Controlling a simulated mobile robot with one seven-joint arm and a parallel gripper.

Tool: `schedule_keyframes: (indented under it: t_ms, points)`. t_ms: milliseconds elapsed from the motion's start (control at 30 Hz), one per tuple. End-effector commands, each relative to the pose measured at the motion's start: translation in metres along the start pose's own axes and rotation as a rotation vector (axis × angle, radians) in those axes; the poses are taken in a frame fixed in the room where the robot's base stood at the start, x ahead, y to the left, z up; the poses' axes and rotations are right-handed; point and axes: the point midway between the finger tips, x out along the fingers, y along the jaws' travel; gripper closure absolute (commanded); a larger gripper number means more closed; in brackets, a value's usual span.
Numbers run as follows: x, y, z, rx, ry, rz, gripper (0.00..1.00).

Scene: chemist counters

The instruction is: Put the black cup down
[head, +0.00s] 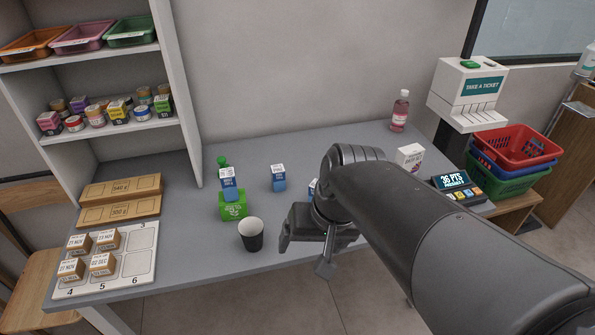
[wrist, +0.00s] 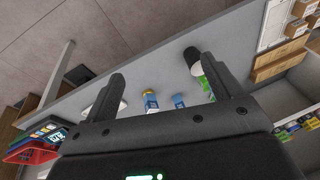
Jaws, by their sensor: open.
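The black cup (head: 251,243) stands upright on the grey counter (head: 190,262) near its front edge, its pale open mouth facing up. It also shows in the wrist view (wrist: 196,69), close to the right-hand finger, which hides part of it. My gripper (head: 305,255) is just right of the cup in the head view. In the wrist view its two fingers (wrist: 165,68) are wide apart with nothing held between them. The cup looks apart from the fingers in the head view.
Another blue-and-white box (head: 278,178) stands farther back. A numbered tray (head: 133,281) with small boxes lies at left. My arm covers much of the right side.

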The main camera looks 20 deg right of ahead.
Motion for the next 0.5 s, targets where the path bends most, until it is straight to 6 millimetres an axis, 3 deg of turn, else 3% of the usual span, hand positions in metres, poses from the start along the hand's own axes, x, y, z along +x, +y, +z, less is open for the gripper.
schedule_keyframes:
  t_ms: [200, 500]
  points:
    - [-0.039, 0.010, 0.000, -0.152, 0.206, 0.104, 0.16]
    - [-0.052, 0.013, -0.001, -0.197, 0.273, 0.140, 0.16]
